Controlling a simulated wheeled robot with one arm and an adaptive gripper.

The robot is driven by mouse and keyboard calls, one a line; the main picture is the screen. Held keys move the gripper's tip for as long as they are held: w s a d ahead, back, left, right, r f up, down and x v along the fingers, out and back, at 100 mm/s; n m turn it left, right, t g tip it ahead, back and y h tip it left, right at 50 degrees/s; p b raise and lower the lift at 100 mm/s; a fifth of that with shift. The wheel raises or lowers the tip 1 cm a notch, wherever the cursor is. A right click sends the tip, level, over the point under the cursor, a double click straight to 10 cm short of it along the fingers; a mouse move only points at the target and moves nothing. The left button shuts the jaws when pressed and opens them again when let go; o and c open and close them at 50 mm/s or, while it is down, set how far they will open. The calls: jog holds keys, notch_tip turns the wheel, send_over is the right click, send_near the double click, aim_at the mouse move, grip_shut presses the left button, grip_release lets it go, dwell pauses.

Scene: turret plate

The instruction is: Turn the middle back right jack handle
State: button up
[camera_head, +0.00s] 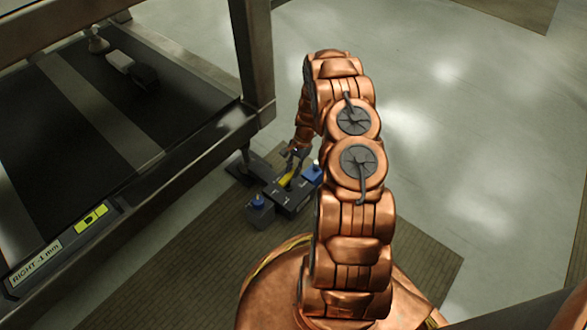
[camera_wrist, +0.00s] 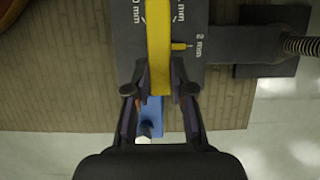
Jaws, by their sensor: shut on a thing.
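A yellow jack handle (camera_wrist: 159,45) runs down the middle of the wrist view over a dark grey plate (camera_wrist: 190,75) with white mm marks, one reading 2 mm. A small yellow pointer on the handle's right side points toward that mark. My gripper (camera_wrist: 160,90) is shut on the handle's near end. In the head view the dark jack unit (camera_head: 290,198) sits on the floor by the frame's corner leg, with the yellow handle (camera_head: 286,181) partly hidden by my gripper (camera_head: 294,154). My arm covers the area to the right of it.
Blue parts (camera_head: 257,201) stand on the jack unit, and one blue part (camera_wrist: 151,118) shows below the gripper. A large dark frame (camera_head: 250,50) with a "RIGHT -1 mm" display (camera_head: 35,266) fills the left. Open floor (camera_head: 470,120) lies right.

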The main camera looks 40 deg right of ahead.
grip_shut()
jog(key=shift+r+m+p, duration=0.15)
jog(key=shift+m+p, duration=0.15)
jog(key=shift+p, duration=0.25)
jog(key=shift+s+r+m+t+p, duration=0.15)
jog(key=shift+s+m+t+p, duration=0.3)
jog(key=shift+m+p, duration=0.65)
jog(key=shift+s+a+f+m+t+h+p, duration=0.1)
jog(key=shift+s+m+t+h+p, duration=0.3)
jog(key=shift+m, duration=1.1)
jog(key=shift+s+a+f+m+t+p, duration=0.15)
jog(key=shift+m+t+p, duration=0.55)
jog(key=shift+m, duration=0.8)
jog(key=shift+s+a+f+m+t+h+p, duration=0.15)
jog(key=shift+s+m+t+p, duration=0.3)
jog(key=shift+m, duration=1.05)
jog(key=shift+d+r, duration=0.1)
jog(key=o, duration=0.7)
grip_release()
jog(key=shift+w, duration=0.1)
